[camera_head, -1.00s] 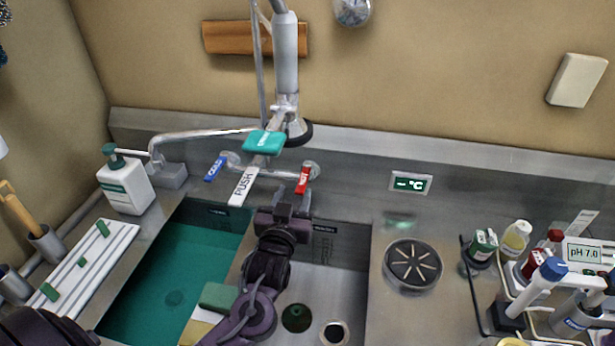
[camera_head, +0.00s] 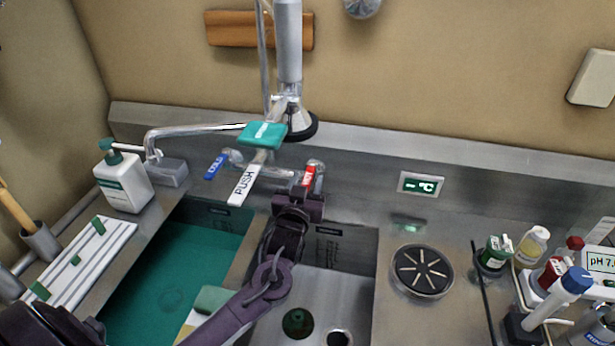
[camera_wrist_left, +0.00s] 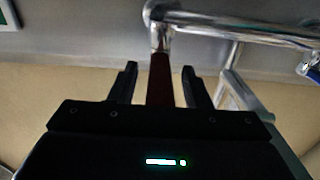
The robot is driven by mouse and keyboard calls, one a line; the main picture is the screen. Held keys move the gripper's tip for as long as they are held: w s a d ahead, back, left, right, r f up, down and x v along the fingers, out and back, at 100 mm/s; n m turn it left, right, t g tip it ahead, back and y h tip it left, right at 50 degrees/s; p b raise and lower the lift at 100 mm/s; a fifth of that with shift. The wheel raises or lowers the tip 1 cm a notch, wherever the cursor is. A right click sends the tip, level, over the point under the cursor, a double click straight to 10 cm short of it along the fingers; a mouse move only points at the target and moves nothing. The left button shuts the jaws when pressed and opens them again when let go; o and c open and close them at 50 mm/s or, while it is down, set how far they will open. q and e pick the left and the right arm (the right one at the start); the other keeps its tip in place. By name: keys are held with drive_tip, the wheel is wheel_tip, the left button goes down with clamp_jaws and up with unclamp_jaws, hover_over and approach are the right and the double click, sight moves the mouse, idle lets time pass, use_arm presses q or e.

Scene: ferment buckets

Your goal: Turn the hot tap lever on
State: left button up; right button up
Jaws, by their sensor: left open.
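The hot tap lever (camera_head: 308,176) is red with a white label and sits at the right end of the chrome tap, above the right basin. In the left wrist view the dark red lever (camera_wrist_left: 160,82) lies between the two fingers of my left gripper (camera_wrist_left: 159,72), with a gap on each side. In the head view my left gripper (camera_head: 302,192) is at the lower end of the lever, open, and hides part of it. The blue cold lever (camera_head: 215,167) is at the tap's left end. My right gripper is out of view.
A white PUSH lever (camera_head: 243,186) and a teal tag (camera_head: 263,135) are left of the hot lever. Below are a left basin of green liquid (camera_head: 185,265) and an empty-looking right basin (camera_head: 340,285).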

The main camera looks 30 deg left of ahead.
use_arm(q)
drive_tip(key=shift+w+a, duration=0.1)
drive_tip(key=shift+w, duration=0.4)
drive_tip(key=shift+c, duration=0.3)
clamp_jaws()
